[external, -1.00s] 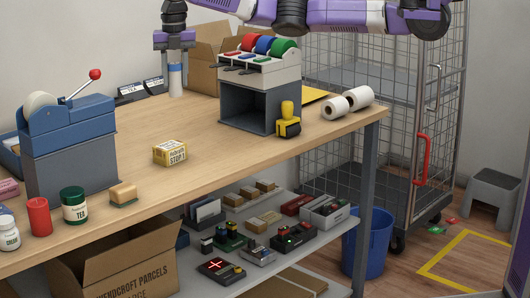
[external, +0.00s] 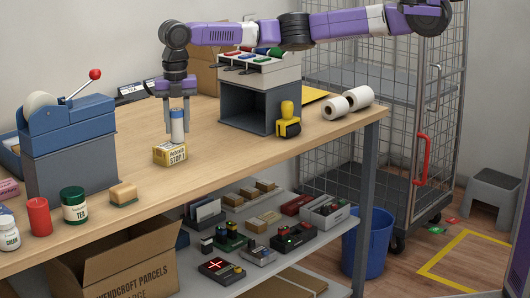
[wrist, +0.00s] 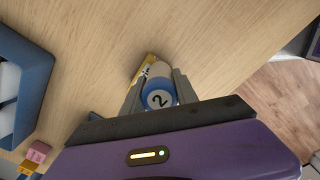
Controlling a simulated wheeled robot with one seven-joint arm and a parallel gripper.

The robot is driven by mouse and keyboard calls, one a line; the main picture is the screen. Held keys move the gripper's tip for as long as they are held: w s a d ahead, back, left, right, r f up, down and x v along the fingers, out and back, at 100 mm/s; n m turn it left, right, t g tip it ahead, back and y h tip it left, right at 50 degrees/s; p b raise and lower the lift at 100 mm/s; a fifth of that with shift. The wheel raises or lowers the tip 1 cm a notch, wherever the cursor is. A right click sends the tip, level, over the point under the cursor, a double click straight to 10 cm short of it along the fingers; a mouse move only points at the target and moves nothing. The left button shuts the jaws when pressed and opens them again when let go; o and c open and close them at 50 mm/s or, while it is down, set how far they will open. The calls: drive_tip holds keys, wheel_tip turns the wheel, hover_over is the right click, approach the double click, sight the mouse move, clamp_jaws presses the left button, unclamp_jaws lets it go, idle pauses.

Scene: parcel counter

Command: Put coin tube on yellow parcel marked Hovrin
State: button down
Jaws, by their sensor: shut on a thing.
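The coin tube (external: 177,128) is white with a blue band and stands upright between the fingers of my gripper (external: 177,122), which is shut on it. In the wrist view the tube's blue end (wrist: 160,97) carries a "2". The yellow parcel (external: 170,154) is a small box on the counter with dark print; I can make out "STOP!" but not Hovrin. The tube's lower end is at the parcel's top, toward its back right; I cannot tell whether they touch. In the wrist view the tube and fingers hide most of the parcel (wrist: 150,62).
The wooden counter (external: 225,150) around the parcel is clear.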

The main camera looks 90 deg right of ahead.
drive_tip(key=shift+f, duration=0.1)
drive_tip(key=c, duration=0.9)
unclamp_jaws()
drive_tip(key=shift+c, duration=0.2)
wheel_tip(320, 180, up, 12)
drive_tip(key=shift+r+b, duration=0.2)
drive_tip(key=shift+b, duration=0.45)
